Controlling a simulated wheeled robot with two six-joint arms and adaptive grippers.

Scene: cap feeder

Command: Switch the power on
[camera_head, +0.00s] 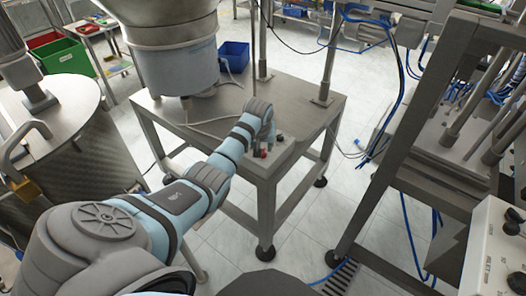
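A small group of controls sits on the near edge of the grey metal table (296,104). A red button (263,153) and a small dark knob (279,137) show there. I cannot tell which control is the power switch or what position it is in. My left arm reaches from the lower left to these controls. My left gripper (258,141) is down beside the red button, mostly hidden by its own wrist. I cannot tell whether it touches a control. My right gripper is not in view.
A large steel feeder bowl (178,60) stands on the table, with thin posts nearby. A metal drum (75,150) is at left. A steel frame (395,150) and a white control box (495,250) with black knobs are at right. Blue cables (402,50) hang there.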

